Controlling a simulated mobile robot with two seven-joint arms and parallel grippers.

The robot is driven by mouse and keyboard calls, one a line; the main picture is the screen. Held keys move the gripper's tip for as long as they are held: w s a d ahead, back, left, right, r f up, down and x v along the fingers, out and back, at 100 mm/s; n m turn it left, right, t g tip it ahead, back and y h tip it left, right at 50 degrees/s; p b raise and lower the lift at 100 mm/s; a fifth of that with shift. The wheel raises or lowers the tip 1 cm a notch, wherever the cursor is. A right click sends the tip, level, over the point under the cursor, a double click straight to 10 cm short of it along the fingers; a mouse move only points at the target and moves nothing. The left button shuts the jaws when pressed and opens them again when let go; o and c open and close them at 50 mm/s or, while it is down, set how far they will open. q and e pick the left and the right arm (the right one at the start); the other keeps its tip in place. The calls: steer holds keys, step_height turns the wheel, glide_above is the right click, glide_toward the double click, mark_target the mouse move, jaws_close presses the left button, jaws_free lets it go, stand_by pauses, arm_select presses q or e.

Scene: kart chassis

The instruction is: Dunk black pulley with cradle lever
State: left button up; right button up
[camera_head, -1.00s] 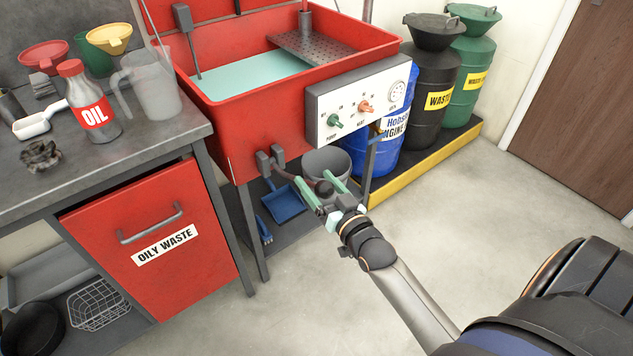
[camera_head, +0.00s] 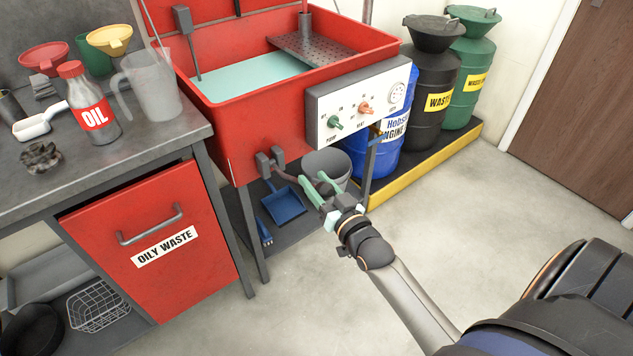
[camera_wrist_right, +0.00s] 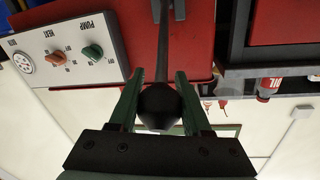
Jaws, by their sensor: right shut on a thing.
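The red parts washer (camera_head: 225,120) holds pale teal liquid (camera_head: 250,75), with a dark perforated cradle (camera_head: 315,45) above it. The cradle lever (camera_head: 288,174) comes out from a pivot low on the washer's front. Its black knob (camera_wrist_right: 160,105) shows large in the right wrist view, with the dark shaft running up from it. My right gripper (camera_head: 320,189) has its green fingers on both sides of the knob and is shut on it; the fingers also show in the wrist view (camera_wrist_right: 160,76). I cannot make out the black pulley. My left gripper is out of view.
The control panel (camera_head: 355,103) is above my right gripper. A grey bucket (camera_head: 330,162) and blue dustpan (camera_head: 283,205) are under the washer. A bench with an oil bottle (camera_head: 92,105) is at left, drums (camera_head: 430,95) at right. The floor in front is clear.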

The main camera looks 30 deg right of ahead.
jaws_close()
stand_by(0.5)
